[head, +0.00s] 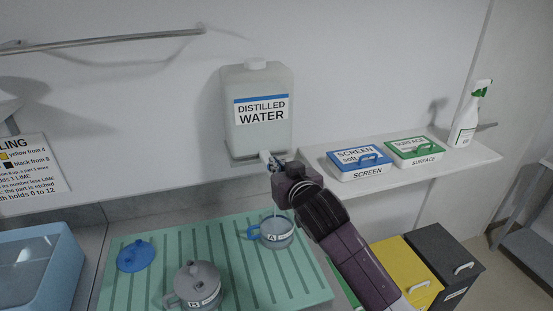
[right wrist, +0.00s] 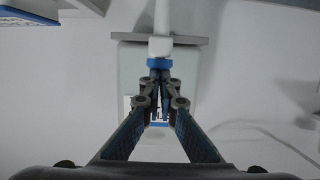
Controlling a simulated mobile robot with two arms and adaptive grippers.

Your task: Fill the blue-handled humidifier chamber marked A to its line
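The blue-handled chamber marked A (head: 277,233) stands upright and open on the green mat, below the tap. Its water level and line are too small to read. The distilled water container (head: 262,130) sits on a wall shelf with its white tap (head: 266,157) at the front; the tap and its blue part (right wrist: 159,63) show close up in the right wrist view. My right gripper (head: 274,166) is at the tap, its fingers (right wrist: 160,78) closed together against the blue part. A thin pale streak runs from below the tap toward chamber A. My left gripper is out of view.
A grey-lidded chamber marked B (head: 197,287) and a loose blue lid (head: 135,256) are on the green ribbed mat (head: 225,270). A blue basin (head: 35,270) is at left. SCREEN (head: 359,163) and SURFACE (head: 414,151) boxes and a spray bottle (head: 470,115) stand on the right shelf.

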